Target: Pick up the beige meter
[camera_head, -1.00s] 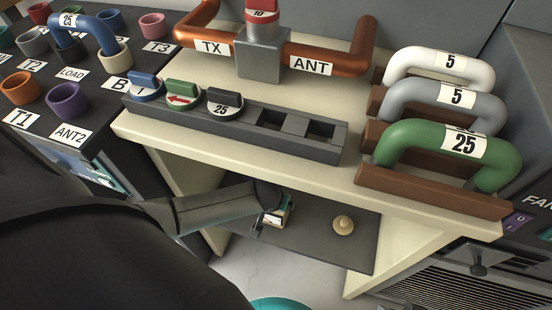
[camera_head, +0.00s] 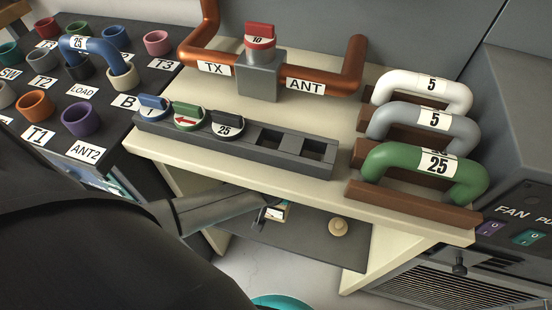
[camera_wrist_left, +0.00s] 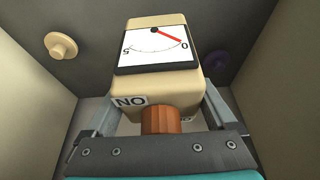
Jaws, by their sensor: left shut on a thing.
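The beige meter (camera_wrist_left: 163,85) is between the fingers of my left gripper (camera_wrist_left: 160,115) in the left wrist view. It has a white dial with a red needle, a "NO" label and an orange-brown part at its near end. My left gripper is shut on the meter's sides. In the head view the meter (camera_head: 277,211) shows small under the bench top, by the lower shelf, at the end of my left arm; my left gripper (camera_head: 268,212) is partly hidden there. My right gripper is not in view.
A beige knob (camera_head: 338,227) is on the dark lower shelf (camera_head: 310,242). The bench top (camera_head: 300,183) overhangs the meter. Above are a grey holder (camera_head: 240,148) with several round plugs and green, grey and white U-links on the right. Colored sockets lie left.

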